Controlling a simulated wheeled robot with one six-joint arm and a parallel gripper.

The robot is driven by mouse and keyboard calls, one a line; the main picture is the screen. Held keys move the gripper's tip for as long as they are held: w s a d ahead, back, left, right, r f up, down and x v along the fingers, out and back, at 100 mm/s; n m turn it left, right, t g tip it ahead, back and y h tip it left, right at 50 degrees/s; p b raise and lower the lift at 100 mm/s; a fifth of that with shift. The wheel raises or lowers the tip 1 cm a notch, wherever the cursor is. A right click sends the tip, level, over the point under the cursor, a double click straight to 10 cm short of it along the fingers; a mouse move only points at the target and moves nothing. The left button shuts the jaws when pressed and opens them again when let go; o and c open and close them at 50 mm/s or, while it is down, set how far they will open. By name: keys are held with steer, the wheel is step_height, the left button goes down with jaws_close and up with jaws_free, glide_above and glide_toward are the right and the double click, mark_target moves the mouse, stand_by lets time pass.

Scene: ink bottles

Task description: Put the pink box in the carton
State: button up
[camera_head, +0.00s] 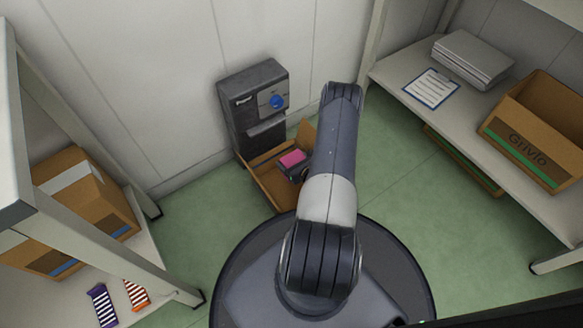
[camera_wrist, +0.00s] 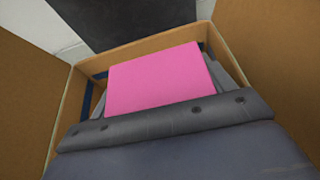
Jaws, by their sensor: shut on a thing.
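The pink box (camera_head: 291,158) is held by my gripper (camera_head: 295,171), which is shut on it. It fills the middle of the wrist view (camera_wrist: 158,80), with a finger at each side. The open brown carton (camera_head: 267,186) stands on the floor in front of the grey machine. In the wrist view the carton's far wall (camera_wrist: 142,48) rises behind the pink box and its flaps spread left and right. The box is over or within the carton's opening; I cannot tell how deep. My arm hides the carton's right part, and the gripper hides its bottom.
A dark grey machine (camera_head: 252,105) with a blue knob stands against the wall behind the carton. A shelf at right holds a Grivlo carton (camera_head: 540,130), a clipboard (camera_head: 431,88) and a stack of sheets (camera_head: 472,58). The left shelf holds a large taped carton (camera_head: 85,200) and striped items.

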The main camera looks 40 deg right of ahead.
steer(key=shift+f+b, duration=0.4)
steer(key=shift+f, duration=0.9)
steer(key=shift+f, duration=0.6)
steer(key=o, duration=1.3)
